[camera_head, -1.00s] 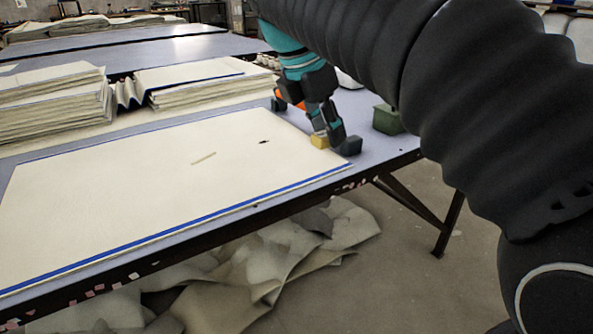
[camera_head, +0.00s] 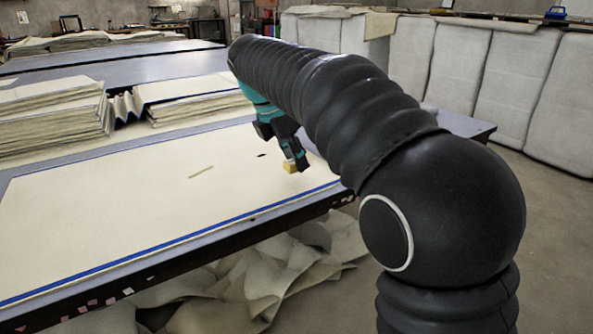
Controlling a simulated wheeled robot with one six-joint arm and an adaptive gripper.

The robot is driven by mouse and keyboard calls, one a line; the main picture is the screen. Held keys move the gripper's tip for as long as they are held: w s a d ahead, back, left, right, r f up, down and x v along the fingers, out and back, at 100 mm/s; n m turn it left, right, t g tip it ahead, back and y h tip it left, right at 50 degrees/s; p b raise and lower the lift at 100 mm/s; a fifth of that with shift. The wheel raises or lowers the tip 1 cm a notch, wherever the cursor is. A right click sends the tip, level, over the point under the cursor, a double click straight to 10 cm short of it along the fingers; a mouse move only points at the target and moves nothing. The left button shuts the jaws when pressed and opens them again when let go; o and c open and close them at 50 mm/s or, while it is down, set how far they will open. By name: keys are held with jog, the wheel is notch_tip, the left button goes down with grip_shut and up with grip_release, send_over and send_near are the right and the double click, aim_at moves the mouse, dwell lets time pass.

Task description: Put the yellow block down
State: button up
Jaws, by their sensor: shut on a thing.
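The small yellow block (camera_head: 289,167) is in the head view, at the tip of my gripper (camera_head: 294,163). My gripper is shut on it. The block is over the right part of the cream cloth (camera_head: 110,206), near its blue front edge. I cannot tell whether the block touches the cloth or hangs a little above it. My arm hides the table's right part behind the gripper.
A thin tan strip (camera_head: 201,172) and a small dark mark (camera_head: 261,155) are on the cloth. Stacks of folded cloth (camera_head: 50,120) stand along the table's back. Loose fabric (camera_head: 260,275) lies on the floor under the table. Most of the cloth is clear.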

aim_at(291, 161)
jog(key=shift+f+b, duration=0.3)
jog(key=shift+f, duration=1.2)
jog(key=shift+f, duration=0.15)
jog(key=o, duration=0.9)
jog(key=shift+o, duration=0.2)
